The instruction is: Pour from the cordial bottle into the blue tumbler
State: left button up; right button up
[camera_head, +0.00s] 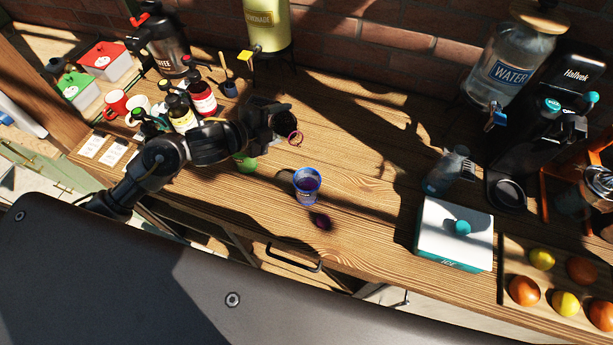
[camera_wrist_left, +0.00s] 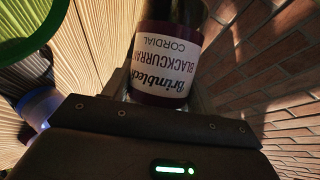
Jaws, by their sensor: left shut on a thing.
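The blue tumbler (camera_head: 307,187) stands upright on the wooden counter, with dark purple inside it. My left gripper (camera_head: 270,122) is up and left of it in the head view, apart from it. The gripper is shut on the cordial bottle, whose blackcurrant label (camera_wrist_left: 165,62) fills the middle of the left wrist view. In the head view the bottle is mostly hidden and dark, so its tilt is hard to tell. A small pinkish ring shows beside the gripper. My right gripper is not in view.
A green cup (camera_head: 246,163) is partly behind my left arm. Several bottles (camera_head: 203,98) stand left of the gripper. The ice box (camera_head: 455,232), water dispenser (camera_head: 510,65) and fruit tray are at the right. The counter between tumbler and ice box is clear.

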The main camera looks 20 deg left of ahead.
aim_at(276, 126)
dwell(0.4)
pick_arm(q)
jog(key=shift+r+p, duration=0.15)
jog(key=shift+p, duration=0.25)
jog(key=n+p, duration=0.1)
jog(key=p, duration=0.1)
jog(key=s+d+g+p, duration=0.1)
jog(key=p, duration=0.1)
jog(key=n+g+h+p, duration=0.1)
jog(key=p, duration=0.2)
jog(key=shift+s+d+n, duration=0.2)
jog(key=shift+s+n, duration=0.05)
jog(key=shift+n, duration=0.05)
jog(key=shift+s+d+f+n+g+h, duration=0.25)
jog(key=shift+f+n, duration=0.1)
jog(key=shift+f, duration=0.1)
jog(key=shift+s+d+f+n+g+h, duration=0.15)
jog(key=shift+f+n+g+h, duration=0.1)
jog(key=shift+f+n, duration=0.15)
jog(key=shift+w+r, duration=0.1)
jog(key=shift+r, duration=0.45)
jog(key=shift+r+n+g, duration=0.3)
jog(key=shift+r+n, duration=0.05)
jog(key=shift+d+n+g+h, duration=0.1)
jog(key=shift+n+g+h, duration=0.6)
jog(key=shift+n+h, duration=0.35)
jog(key=shift+d+r+n+g+h, duration=0.15)
jog(key=shift+r+n+g+h, duration=0.15)
jog(key=shift+r+n+h, duration=0.35)
